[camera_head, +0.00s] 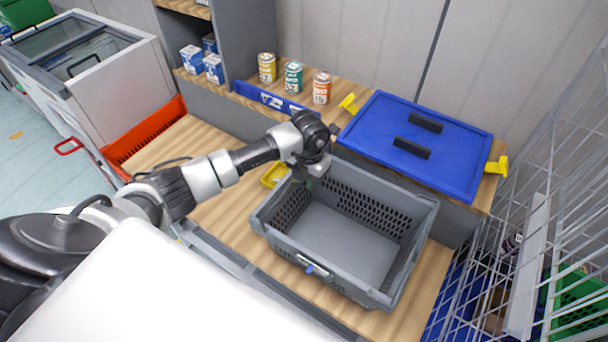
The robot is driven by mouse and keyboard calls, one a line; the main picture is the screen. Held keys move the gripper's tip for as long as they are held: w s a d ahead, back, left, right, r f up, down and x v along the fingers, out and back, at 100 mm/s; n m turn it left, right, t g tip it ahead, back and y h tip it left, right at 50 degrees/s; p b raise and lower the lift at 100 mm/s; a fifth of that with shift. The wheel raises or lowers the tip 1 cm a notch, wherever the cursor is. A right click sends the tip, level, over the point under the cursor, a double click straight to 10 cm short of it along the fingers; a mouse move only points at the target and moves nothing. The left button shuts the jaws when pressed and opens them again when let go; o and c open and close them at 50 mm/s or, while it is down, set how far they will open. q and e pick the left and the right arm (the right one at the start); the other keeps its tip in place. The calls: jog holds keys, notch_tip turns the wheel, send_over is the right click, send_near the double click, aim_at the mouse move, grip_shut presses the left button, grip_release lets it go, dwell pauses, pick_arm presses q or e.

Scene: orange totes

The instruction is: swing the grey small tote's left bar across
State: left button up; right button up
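The grey small tote (402,270) stands upright on the wooden counter, its inside empty as far as I can see. Its walls are perforated, and a small blue and white latch piece sits on its front wall. My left gripper (313,172) points down at the tote's back left corner, over or beside the rim. The fingers are small and partly hidden, so I cannot tell whether they are open or touch anything. The left bar cannot be made out clearly; the gripper and wrist cover part of that side. My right gripper is not in view.
A blue lidded box (455,155) with yellow clips stands behind the tote. Several cans (293,78) stand on the back ledge. A wire rack (545,215) bounds the right side.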

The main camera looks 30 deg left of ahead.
pick_arm(q)
jog(key=shift+d+f, duration=0.1)
jog(key=shift+f, duration=0.1)
jog(key=shift+s+d+f+b, duration=0.1)
jog(key=shift+d+f+b, duration=0.45)
jog(key=shift+d, duration=0.15)
jog(key=shift+d+f+b, duration=0.55)
jog(key=shift+f+b, duration=0.1)
jog(key=shift+f, duration=0.2)
jog(key=o, duration=1)
jog(key=shift+o, duration=0.2)
jog(key=shift+r, duration=0.15)
